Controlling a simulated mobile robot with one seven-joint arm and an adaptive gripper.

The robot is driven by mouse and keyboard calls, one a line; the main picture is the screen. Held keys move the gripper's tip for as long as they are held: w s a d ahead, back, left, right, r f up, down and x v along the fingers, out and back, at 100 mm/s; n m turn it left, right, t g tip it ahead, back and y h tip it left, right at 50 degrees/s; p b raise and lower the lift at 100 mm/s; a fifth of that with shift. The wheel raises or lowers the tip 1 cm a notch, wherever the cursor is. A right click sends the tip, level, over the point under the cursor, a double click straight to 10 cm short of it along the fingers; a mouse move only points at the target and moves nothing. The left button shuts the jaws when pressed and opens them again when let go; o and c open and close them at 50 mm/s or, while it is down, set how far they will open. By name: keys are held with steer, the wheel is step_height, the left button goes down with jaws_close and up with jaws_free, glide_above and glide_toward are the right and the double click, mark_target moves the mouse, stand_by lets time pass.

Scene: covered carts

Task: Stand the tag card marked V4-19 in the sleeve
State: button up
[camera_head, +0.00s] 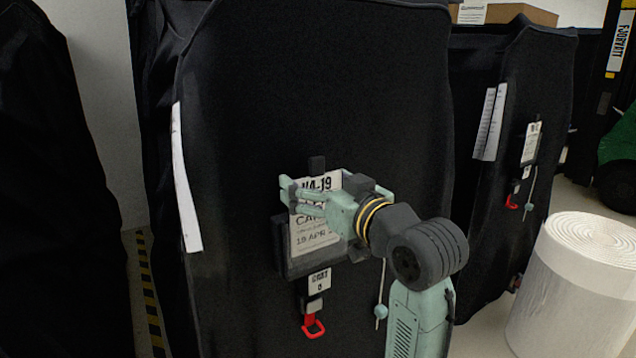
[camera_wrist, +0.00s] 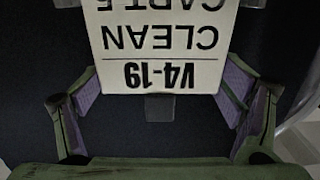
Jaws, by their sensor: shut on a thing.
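The white tag card (camera_head: 316,238) marked V4-19 is upright at the front of the middle covered cart. In the wrist view the card (camera_wrist: 160,50) appears upside down, reading V4-19, CLEAN and CART 5. My gripper (camera_head: 318,198) is shut on the card's side edges near its top; both fingers show in the wrist view (camera_wrist: 160,88). The dark sleeve (camera_head: 281,245) hangs on the cart cover, around the card's lower part in the head view. How deep the card sits in it is hard to tell.
A small label (camera_head: 319,281) and red pull (camera_head: 313,328) hang below the sleeve. A beaded cord (camera_head: 380,312) hangs to its right. Papers (camera_head: 183,190) hang at the cover's left edge. Another covered cart (camera_head: 500,130) and a white wrapped roll (camera_head: 570,290) stand at right.

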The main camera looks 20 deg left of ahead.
steer(key=shift+f+b, duration=0.6)
steer(key=shift+f, duration=0.4)
steer(key=o, duration=0.8)
steer(key=shift+o, duration=0.2)
steer(key=v, duration=1.2)
